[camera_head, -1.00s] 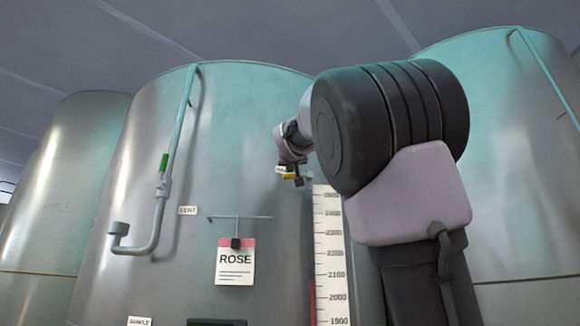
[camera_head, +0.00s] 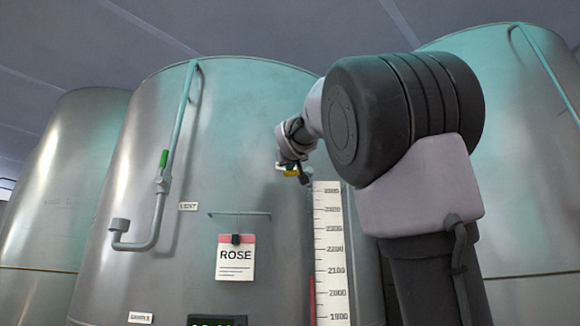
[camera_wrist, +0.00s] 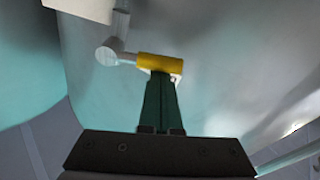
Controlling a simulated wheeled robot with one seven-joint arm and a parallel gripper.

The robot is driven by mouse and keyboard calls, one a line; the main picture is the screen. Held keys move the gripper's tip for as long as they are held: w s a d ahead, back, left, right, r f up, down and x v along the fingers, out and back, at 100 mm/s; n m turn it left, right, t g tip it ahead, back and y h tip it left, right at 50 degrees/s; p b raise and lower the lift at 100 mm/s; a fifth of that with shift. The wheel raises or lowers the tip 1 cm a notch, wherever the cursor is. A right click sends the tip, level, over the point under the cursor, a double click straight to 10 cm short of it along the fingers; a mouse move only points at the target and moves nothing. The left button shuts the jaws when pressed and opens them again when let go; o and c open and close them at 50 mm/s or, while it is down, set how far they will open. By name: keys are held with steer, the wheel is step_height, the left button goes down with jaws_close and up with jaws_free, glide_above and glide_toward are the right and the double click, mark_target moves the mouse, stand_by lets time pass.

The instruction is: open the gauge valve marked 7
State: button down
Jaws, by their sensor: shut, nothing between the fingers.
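A valve with a yellow handle (camera_wrist: 160,62) and a grey stem (camera_wrist: 108,52) is at the top middle of the wrist view. In the head view the yellow handle (camera_head: 291,173) is small, near the top of the level scale. My gripper (camera_wrist: 161,78) is shut and empty, its green fingers together, their tips at the underside of the yellow handle in the picture. I cannot tell whether they touch it. A white plate (camera_wrist: 85,8) is cut off at the upper left of the wrist view. No number 7 is legible on or near the valve.
A large steel tank (camera_head: 130,190) fills the middle. It bears a pipe with a green handle (camera_head: 164,158), a ROSE card (camera_head: 235,262) and a white level scale (camera_head: 329,255). Other tanks stand left (camera_head: 62,190) and right (camera_head: 510,150). My arm covers part of the scene.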

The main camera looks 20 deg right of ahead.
step_height(320, 180, down, 2)
steer(key=n, duration=0.4)
steer(key=shift+f+n+y, duration=0.25)
steer(key=shift+n+y, duration=0.05)
steer(key=shift+y, duration=0.1)
steer(key=s+d+f+n+g+y, duration=0.1)
steer(key=d+f+n, duration=0.3)
steer(key=n, duration=0.6)
steer(key=shift+d+f+n, duration=0.15)
steer(key=shift+n, duration=0.15)
steer(key=shift+d, duration=0.1)
